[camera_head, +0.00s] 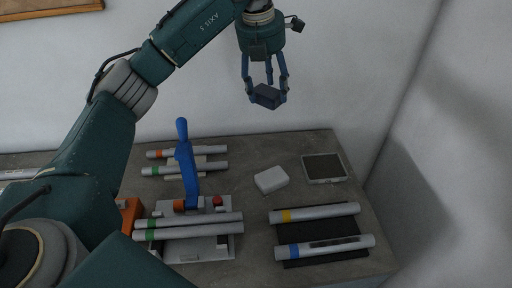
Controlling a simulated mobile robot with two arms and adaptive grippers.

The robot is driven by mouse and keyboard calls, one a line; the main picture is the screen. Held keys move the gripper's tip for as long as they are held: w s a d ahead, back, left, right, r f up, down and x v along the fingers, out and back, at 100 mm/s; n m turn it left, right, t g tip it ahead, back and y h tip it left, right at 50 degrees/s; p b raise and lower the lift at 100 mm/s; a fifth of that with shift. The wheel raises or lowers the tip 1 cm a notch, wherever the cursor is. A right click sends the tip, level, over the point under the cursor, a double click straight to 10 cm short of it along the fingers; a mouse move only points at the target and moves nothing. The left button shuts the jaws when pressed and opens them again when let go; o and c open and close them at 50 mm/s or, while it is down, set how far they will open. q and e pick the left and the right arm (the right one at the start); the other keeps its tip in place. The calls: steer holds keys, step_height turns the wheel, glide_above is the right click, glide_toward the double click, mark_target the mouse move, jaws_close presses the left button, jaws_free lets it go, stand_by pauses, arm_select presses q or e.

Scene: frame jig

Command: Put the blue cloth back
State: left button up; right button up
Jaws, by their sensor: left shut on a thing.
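My left gripper (266,92) hangs at the upper middle, high above the back of the table, with its fingers pointing down. It is shut on a small dark blue folded thing, the blue cloth (267,97), which shows between the fingertips and touches nothing else. A shallow light-rimmed tray (305,171) with a dark, empty-looking inside lies on the table at the back right, below and right of the gripper. My right gripper is not in view.
A white block (271,180) lies left of the tray. Two tubes, yellow-banded (318,212) and blue-banded (330,247), lie on a dark mat (300,231). A jig with an upright blue lever (187,165) and several tubes stands left. A wall rises behind the table.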

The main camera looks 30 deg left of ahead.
arm_select(q)
steer(key=s+p+x, duration=0.1)
steer(key=x, duration=0.5)
steer(key=s+p+x, duration=0.1)
steer(key=p+x, duration=0.1)
steer(key=x, duration=0.4)
steer(key=s+f+p+x, duration=0.1)
steer(key=s+x, duration=0.1)
steer(key=x, duration=0.4)
steer(key=shift+a+f, duration=0.1)
steer(key=shift+f, duration=0.2)
steer(key=shift+f, duration=0.2)
steer(key=o, duration=1)
steer(key=shift+o, duration=0.5)
steer(key=shift+r, duration=0.15)
